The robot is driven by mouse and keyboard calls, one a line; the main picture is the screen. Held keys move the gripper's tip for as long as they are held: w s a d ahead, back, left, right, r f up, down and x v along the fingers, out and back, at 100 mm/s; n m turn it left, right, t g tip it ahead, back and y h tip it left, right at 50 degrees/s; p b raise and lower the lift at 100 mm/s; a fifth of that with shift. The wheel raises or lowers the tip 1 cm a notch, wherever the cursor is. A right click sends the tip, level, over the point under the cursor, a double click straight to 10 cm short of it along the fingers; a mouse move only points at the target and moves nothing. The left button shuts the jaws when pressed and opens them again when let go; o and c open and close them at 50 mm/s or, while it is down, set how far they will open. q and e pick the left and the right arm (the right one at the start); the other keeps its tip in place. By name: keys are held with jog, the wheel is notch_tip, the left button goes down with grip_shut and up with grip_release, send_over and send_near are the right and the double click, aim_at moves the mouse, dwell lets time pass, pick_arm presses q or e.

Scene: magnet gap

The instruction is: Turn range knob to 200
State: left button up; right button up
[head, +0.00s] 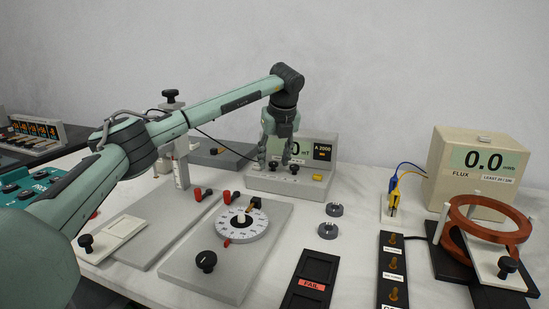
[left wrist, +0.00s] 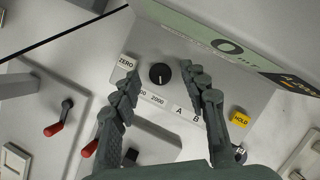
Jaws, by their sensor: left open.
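My left gripper (head: 275,158) is open, pointing down at the meter. In the left wrist view its fingers (left wrist: 160,68) lie on either side of the knob; contact cannot be told. My right gripper is out of view.
The meter also has a ZERO button (left wrist: 127,63), A and B labels, and a yellow HOLD button (left wrist: 239,119). A plate with a white dial (head: 242,225) lies in front. A flux meter (head: 475,165) and copper coils (head: 490,230) stand right.

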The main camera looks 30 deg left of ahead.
pick_arm(q)
grip_shut()
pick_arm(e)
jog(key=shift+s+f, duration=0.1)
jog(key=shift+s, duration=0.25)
